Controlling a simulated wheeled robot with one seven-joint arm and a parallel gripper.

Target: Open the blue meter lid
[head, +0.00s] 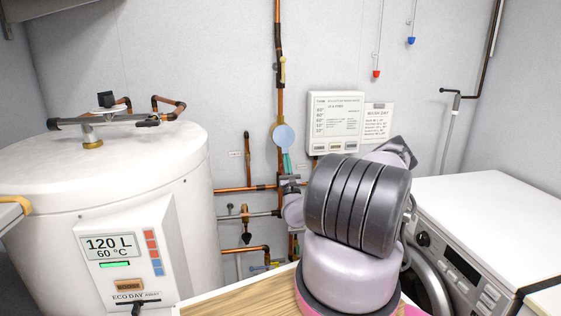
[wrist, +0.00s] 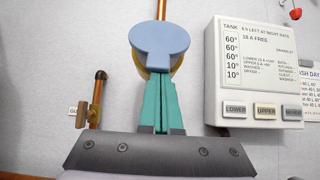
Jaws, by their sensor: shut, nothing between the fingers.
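The blue meter lid (head: 284,136) is a pale blue round disc on the copper pipe against the back wall. In the wrist view the lid (wrist: 158,42) is at the top middle, and a brass-coloured rim of the meter (wrist: 150,72) shows under its lower edge. The lid covers the meter's face. My gripper (head: 287,155) is just below the lid; its teal fingers (wrist: 157,84) are together with nothing between them. The tips overlap the meter's lower edge in the picture; I cannot tell whether they touch it.
A white control panel (head: 335,122) is on the wall right of the meter. A white water tank (head: 130,190) stands left, and a washing machine (head: 480,230) stands right. Copper pipes (head: 245,188) and a brass valve (wrist: 83,115) are left of my fingers.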

